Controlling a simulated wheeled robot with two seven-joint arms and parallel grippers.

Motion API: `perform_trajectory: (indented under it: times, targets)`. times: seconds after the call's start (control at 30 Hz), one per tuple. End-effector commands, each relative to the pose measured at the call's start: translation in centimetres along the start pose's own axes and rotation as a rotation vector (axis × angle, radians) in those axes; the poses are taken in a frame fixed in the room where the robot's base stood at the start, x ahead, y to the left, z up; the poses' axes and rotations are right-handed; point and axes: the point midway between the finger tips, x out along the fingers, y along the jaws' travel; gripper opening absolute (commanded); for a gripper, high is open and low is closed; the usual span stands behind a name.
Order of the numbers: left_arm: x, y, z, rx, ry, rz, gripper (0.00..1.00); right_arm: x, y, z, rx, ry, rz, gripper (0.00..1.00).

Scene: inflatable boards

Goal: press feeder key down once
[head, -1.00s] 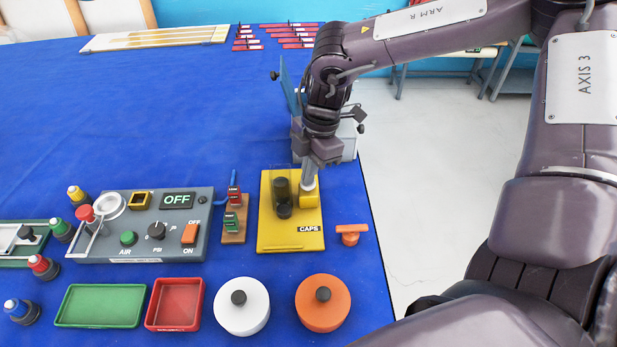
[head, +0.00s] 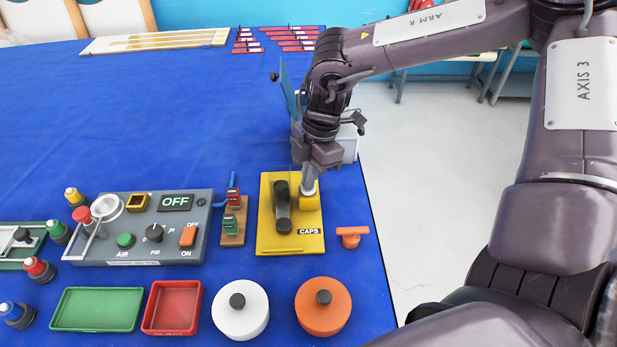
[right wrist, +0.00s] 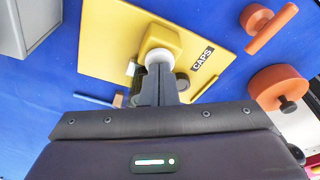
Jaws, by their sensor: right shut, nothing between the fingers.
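The feeder is a yellow board (head: 268,238) labelled CAPS, with a dark upright tube (head: 281,190) and a dark cap (head: 284,226) at its front. At its right side is a yellow block (head: 310,203) with a pale round key (right wrist: 158,58) on it. My right gripper (head: 309,184) is shut and empty, pointing down on the key. In the right wrist view its fingertips (right wrist: 157,76) meet the key's pale face and partly hide it. Whether the key is fully down cannot be told. My left gripper is not in view.
A grey control box (head: 140,245) reading OFF and a small wooden block with switches (head: 233,236) stand left of the feeder. An orange T-shaped piece (head: 351,237) lies close on its right. Lidded white (head: 241,322) and orange (head: 338,320) pots stand in front.

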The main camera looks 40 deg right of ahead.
Motion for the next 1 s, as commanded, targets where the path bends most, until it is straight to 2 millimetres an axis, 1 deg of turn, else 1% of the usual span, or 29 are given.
perform_trajectory:
  times: [0.13,1.0]
  targets:
    - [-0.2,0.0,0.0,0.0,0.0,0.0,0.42,-0.4,-0.1,-0.1,0.0,0.0,-0.003,0.0]
    - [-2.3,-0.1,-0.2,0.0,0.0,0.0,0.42,-4.8,0.0,-1.0,0.0,0.0,-0.001,0.0]
